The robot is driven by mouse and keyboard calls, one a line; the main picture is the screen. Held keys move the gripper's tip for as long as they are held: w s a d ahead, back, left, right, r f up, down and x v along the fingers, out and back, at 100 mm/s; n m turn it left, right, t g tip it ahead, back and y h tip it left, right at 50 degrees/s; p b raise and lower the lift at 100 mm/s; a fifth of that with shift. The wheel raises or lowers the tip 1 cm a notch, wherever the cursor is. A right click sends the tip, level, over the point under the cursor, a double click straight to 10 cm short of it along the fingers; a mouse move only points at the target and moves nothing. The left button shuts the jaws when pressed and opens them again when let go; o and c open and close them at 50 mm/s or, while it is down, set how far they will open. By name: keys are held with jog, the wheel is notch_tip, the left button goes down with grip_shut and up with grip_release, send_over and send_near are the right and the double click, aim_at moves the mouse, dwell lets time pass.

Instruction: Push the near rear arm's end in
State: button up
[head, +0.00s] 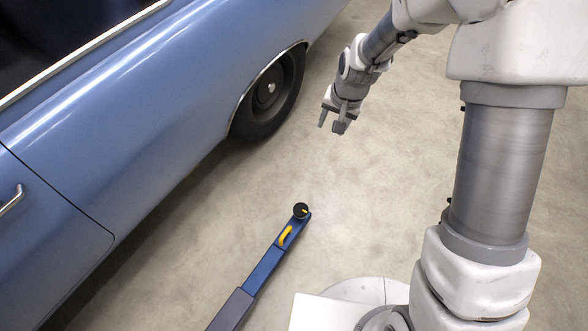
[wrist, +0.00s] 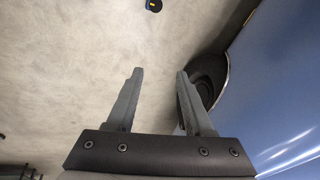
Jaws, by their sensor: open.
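The near rear arm (head: 268,266) is a long blue bar low over the floor, running from the bottom edge up and right, with a darker grey sleeve at its lower part. Its end carries a round black pad (head: 301,210), and a yellow piece (head: 286,236) sits just behind the pad. In the wrist view, the black pad (wrist: 154,5) with a yellow mark shows at the top edge, partly cut off. My gripper (head: 331,122) is open and empty, above and beyond the arm's end, clearly apart from it. Its two fingers (wrist: 159,72) point up in the wrist view.
A blue car (head: 150,110) fills the left, its wheel (head: 270,92) left of my gripper. In the wrist view, the car body (wrist: 285,90) is on the right. The concrete floor (head: 400,190) between the arm's end, the wheel and my column is clear.

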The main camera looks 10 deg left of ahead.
jog(key=a+f+m+g+b, duration=0.1)
jog(key=a+f+b, duration=0.15)
jog(key=f, duration=0.85)
jog(key=a+f+b, duration=0.2)
jog(key=a+f, duration=0.1)
jog(key=f, duration=0.8)
jog(key=m+g+b, duration=0.1)
jog(key=m+b, duration=0.1)
jog(key=b, duration=0.1)
send_near(286, 232)
jog(key=f+b, duration=0.4)
jog(key=f, duration=0.1)
jog(key=a+f+b, duration=0.1)
jog(key=f+b, duration=0.2)
jog(key=shift+w+a+f, duration=0.1)
jog(key=shift+w+a, duration=0.05)
jog(key=shift+w, duration=0.25)
grip_shut()
